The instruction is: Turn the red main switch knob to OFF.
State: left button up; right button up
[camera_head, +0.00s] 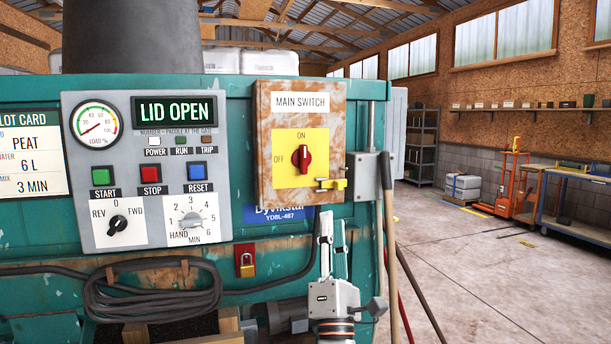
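The red main switch knob (303,158) sits on a yellow plate (316,178) on the rusty MAIN SWITCH box (265,140). Its grip stands upright, towards the ON mark above; OFF is marked on the left. A yellow and brass piece (332,184) sticks out at the box's lower right. My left gripper (334,222) is below the box and slightly right of the knob, fingers pointing up, apart from the knob. My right gripper is not in view.
Left of the box is a control panel (148,215) with a lit LID OPEN display (174,110). Long handles (391,240) lean at the machine's right edge. Open floor lies further right.

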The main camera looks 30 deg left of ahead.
aim_at(305, 150)
pick_arm(q)
jog(key=w+a+r+n+g+y+p, duration=0.1)
jog(key=w+a+r+n+g, duration=0.1)
jog(key=a+r+n+g, duration=0.1)
jog(key=w+a+r+n+g+y+p, duration=0.1)
jog(key=w+a+r+n+g, duration=0.1)
jog(key=r+n, duration=0.4)
jog(key=w+a+r+n+g+p, duration=0.1)
jog(key=w+a+r+n+g, duration=0.2)
jog(key=w+a+r+n, duration=0.1)
jog(key=shift+w+a+r+n+g+y, duration=0.15)
jog(key=shift+a+r+n+y, duration=0.1)
jog(key=shift+a+n, duration=0.35)
jog(key=shift+w+a+r+n+g+y, duration=0.15)
jog(key=shift+a+r+n, duration=0.1)
jog(key=shift+a+n, duration=0.35)
jog(key=shift+w+a+r, duration=0.15)
jog(key=shift+w+a, duration=0.15)
jog(key=shift+a, duration=0.25)
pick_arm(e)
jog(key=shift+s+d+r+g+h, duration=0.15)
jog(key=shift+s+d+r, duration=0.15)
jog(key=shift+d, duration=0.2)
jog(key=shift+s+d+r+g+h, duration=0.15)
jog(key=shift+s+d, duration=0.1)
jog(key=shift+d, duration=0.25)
pick_arm(q)
grip_shut()
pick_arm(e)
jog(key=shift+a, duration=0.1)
